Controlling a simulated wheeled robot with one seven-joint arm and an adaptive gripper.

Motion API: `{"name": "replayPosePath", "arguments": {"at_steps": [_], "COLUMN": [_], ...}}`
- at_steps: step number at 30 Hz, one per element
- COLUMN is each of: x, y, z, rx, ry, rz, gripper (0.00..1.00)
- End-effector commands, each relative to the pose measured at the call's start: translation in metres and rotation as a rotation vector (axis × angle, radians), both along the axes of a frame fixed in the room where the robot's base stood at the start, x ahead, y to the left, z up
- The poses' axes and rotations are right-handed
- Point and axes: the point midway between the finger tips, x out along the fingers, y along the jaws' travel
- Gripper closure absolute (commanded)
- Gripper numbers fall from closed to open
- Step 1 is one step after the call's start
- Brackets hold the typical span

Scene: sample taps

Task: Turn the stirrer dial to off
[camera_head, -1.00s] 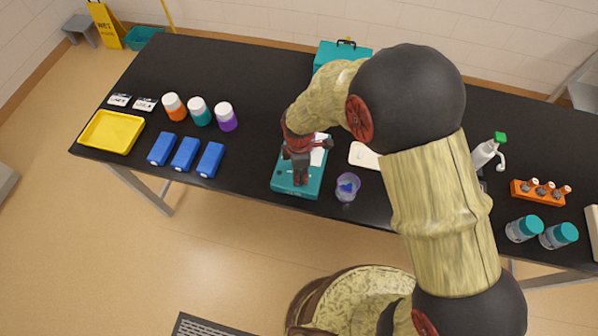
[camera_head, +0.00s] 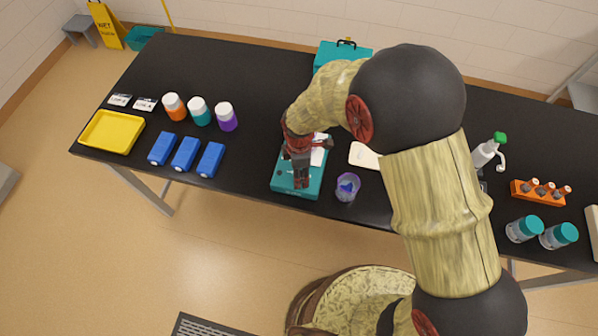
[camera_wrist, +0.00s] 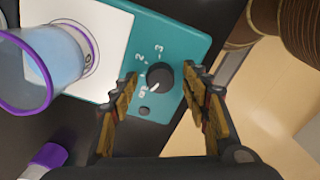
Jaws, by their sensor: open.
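The stirrer (camera_head: 284,181) is a teal box with a white top plate, near the front edge of the black table. In the wrist view its teal panel (camera_wrist: 190,40) carries a round black dial (camera_wrist: 160,76) with a white pointer and the marks 2 and 3; the marking near the pointer is partly unreadable. A small dark round spot (camera_wrist: 144,112) lies beside the dial. My gripper (camera_wrist: 160,90) is open, with one finger on each side of the dial. I cannot tell whether the fingers touch it.
A clear purple-rimmed cup (camera_head: 347,187) with blue contents stands right of the stirrer. Blue boxes (camera_head: 185,153) and capped bottles (camera_head: 199,111) stand to the left, by a yellow tray (camera_head: 112,132). A teal case (camera_head: 341,53) is behind. The table (camera_head: 262,95) is bare behind the stirrer.

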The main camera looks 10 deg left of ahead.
Motion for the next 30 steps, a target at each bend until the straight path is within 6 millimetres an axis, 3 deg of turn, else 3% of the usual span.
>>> {"name": "replayPosePath", "arguments": {"at_steps": [7, 21, 30], "x": [0.001, 0.001, 0.0], "y": [0.0, 0.001, 0.0], "z": [0.018, 0.104, 0.12], "rx": [0.002, 0.002, 0.0], "ry": [-0.003, -0.002, 0.0], "rz": [0.0, 0.0, 0.0], "gripper": [0.53, 0.53, 0.53]}}
